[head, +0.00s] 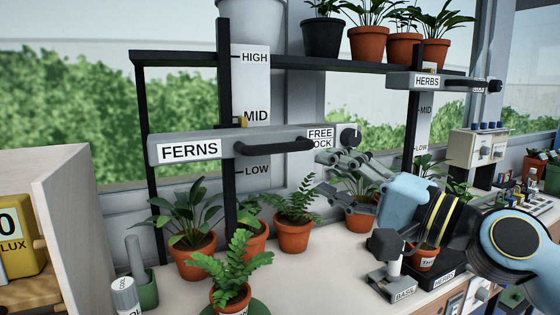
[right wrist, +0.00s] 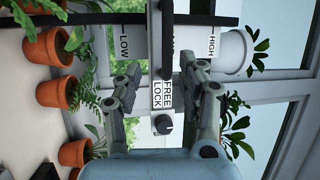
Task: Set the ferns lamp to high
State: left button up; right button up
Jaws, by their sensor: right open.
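The ferns lamp (head: 190,149) is a long grey bar on a black post in the head view, with a black handle (head: 275,147) in front. Its brass pointer (head: 243,122) is at about MID, on a scale (head: 256,95) marked LOW, MID and HIGH. A dark knob (head: 350,138) sits at the bar's right end beside a FREE/LOCK label (head: 320,137). My right gripper (head: 322,176) is open and empty, just below the knob in the picture. In the right wrist view, the label (right wrist: 162,94) and knob (right wrist: 163,124) appear between its fingers (right wrist: 162,85). The knob's setting is unclear.
Potted plants stand below the lamp, including a fern (head: 232,260) and another fern (head: 293,212). More pots (head: 367,42) fill the shelf above. The herbs lamp (head: 427,81) is at the right. A cabinet (head: 75,215) with a yellow lux meter (head: 18,240) stands left.

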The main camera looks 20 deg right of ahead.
aim_at(285, 149)
jog(key=x, duration=0.3)
jog(key=p+x, duration=0.1)
jog(key=x, duration=0.3)
jog(key=r+p+x, duration=0.1)
jog(key=x, duration=0.3)
jog(key=shift+s+a, duration=0.1)
jog(key=shift+s, duration=0.1)
grip_shut()
jog(key=shift+p, duration=0.3)
